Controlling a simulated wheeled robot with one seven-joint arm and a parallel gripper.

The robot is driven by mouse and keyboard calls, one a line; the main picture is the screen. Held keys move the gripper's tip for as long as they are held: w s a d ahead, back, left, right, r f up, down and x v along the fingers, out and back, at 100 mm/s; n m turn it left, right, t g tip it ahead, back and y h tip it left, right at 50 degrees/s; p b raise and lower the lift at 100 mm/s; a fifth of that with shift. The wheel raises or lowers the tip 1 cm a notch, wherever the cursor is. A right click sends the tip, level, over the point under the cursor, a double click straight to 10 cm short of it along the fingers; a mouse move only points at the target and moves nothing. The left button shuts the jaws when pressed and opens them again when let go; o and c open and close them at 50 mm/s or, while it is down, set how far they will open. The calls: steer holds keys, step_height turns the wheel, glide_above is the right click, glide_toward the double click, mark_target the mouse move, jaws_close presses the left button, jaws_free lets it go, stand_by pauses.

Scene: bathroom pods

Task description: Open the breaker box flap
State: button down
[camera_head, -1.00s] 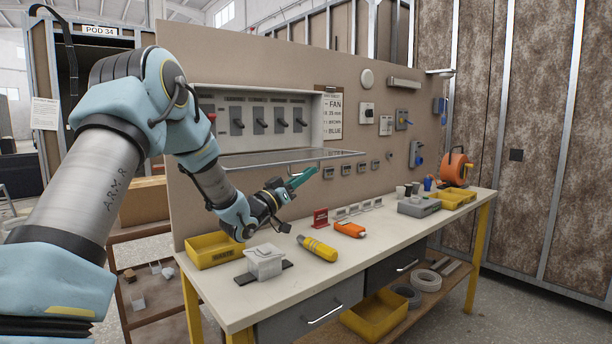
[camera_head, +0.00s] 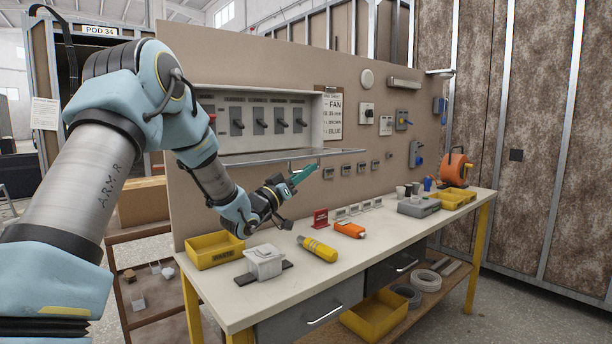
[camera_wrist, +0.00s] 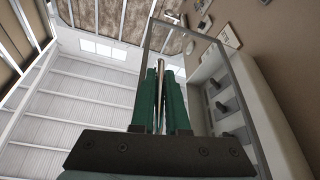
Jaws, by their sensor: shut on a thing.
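The breaker box (camera_head: 262,140) is on the tan panel, with a row of dark switches. Its clear, pale-framed flap (camera_head: 240,157) stands out from the box, seen nearly edge-on at the level of the box's lower part. My gripper (camera_head: 310,169), with green fingers, is at the flap's outer right side, below the box. In the wrist view, the fingers of my gripper (camera_wrist: 161,68) point up and are shut around a slim metal handle bar (camera_wrist: 162,95). The flap's frame (camera_wrist: 238,97) rises beside them, with the switches beyond. The exact finger contact is partly hidden.
A paper sign (camera_head: 334,115) hangs right of the box. There is open air before the panel.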

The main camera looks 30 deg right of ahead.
mark_target(307, 156)
step_height(307, 156, up, 4)
steer(key=n+t, duration=0.1)
steer(key=n, duration=0.2)
steer(key=shift+s+y+p, duration=0.1)
steer(key=shift+y+p, duration=0.3)
steer(key=shift+r+n+t, duration=0.3)
steer(key=shift+n, duration=0.2)
steer(key=c, duration=0.9)
jaws_free()
